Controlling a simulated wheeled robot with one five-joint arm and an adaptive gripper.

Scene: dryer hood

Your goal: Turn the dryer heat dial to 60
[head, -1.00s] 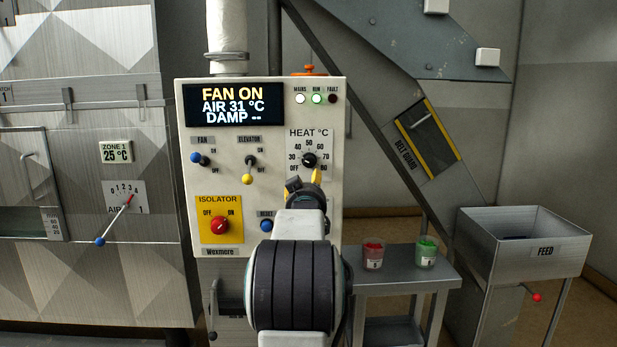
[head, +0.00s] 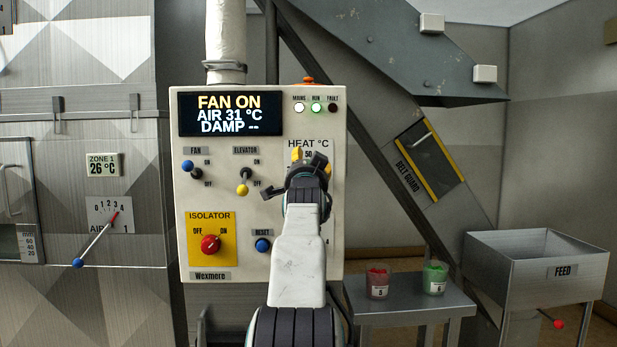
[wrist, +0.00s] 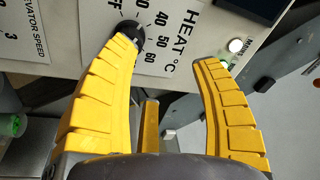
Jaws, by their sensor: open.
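The heat dial (wrist: 131,34) is a black knob on the white control panel (head: 225,268). In the wrist view it sits at the upper left, partly covered by one yellow fingertip; I cannot tell where it points. The scale beside it shows 40, 50 and 60. In the head view my gripper hides the dial under the HEAT °C label (head: 308,144). My gripper (wrist: 165,48) is open, its yellow fingers apart. The left finger overlaps the dial and the right finger is over the panel's edge. I cannot tell whether the finger touches the dial.
The display (head: 230,114) reads FAN ON, AIR 31 °C. The fan switch (head: 190,168), elevator switch (head: 244,182), red isolator knob (head: 210,244) and blue reset button (head: 262,245) lie left of my arm. A side table (head: 405,298) with two cups stands at the right.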

